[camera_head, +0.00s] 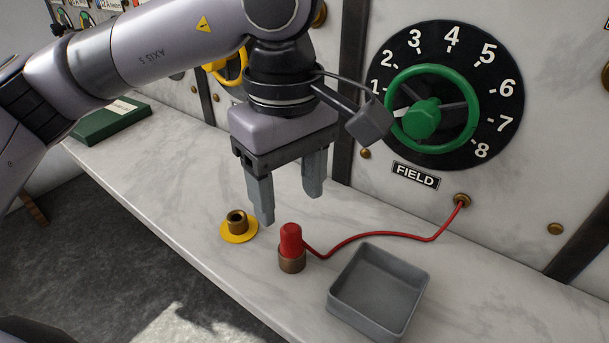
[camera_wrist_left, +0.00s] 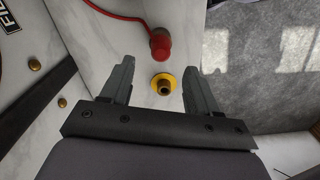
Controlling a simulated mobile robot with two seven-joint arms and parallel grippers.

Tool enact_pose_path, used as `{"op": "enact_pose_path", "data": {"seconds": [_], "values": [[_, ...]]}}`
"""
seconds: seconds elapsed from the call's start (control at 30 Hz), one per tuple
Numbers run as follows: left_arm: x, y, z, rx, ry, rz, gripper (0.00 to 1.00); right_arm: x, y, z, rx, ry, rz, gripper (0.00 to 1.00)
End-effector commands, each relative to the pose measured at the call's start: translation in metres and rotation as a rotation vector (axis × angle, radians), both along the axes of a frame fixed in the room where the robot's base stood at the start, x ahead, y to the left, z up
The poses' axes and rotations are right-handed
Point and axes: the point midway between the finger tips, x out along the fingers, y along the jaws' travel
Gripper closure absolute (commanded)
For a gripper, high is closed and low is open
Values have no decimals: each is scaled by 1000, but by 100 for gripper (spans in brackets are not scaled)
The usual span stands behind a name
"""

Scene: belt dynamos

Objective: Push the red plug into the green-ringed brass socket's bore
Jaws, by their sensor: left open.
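The red plug (camera_head: 291,240) stands upright on the marble shelf, with a brass cylinder (camera_head: 291,264) directly under it. I cannot tell whether that brass is a socket or part of the plug. A brass socket (camera_head: 238,222) with a yellow ring stands to its left, its bore empty. No green-ringed socket shows in either view. My left gripper (camera_head: 289,207) is open and empty, above the shelf behind the plug and socket. In the left wrist view, the yellow-ringed socket (camera_wrist_left: 163,84) shows between the fingers and the red plug (camera_wrist_left: 160,46) beyond them. My right gripper is not in view.
A red cord (camera_head: 400,236) runs from the plug to a brass terminal on the panel. A grey open tray (camera_head: 353,314) stands right of the plug, empty. A green handwheel (camera_head: 422,113) with a numbered dial is on the panel. A green book-like box (camera_head: 112,121) lies at far left.

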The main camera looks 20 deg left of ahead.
Motion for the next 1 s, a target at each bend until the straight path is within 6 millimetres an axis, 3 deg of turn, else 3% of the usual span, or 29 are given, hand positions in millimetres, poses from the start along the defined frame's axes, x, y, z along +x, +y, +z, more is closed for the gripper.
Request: {"op": "enact_pose_path", "data": {"seconds": [0.17, 0.53, 0.93, 1.0], "values": [[1, 2, -13, 11, -5, 0, 39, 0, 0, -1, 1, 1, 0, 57], [0, 2, -63, 7, -4, 0, 39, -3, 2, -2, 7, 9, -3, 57], [0, 1, -71, 6, -5, -1, 39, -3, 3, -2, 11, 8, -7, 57], [0, 1, -71, 6, -5, -1, 62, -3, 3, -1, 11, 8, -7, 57]]}}
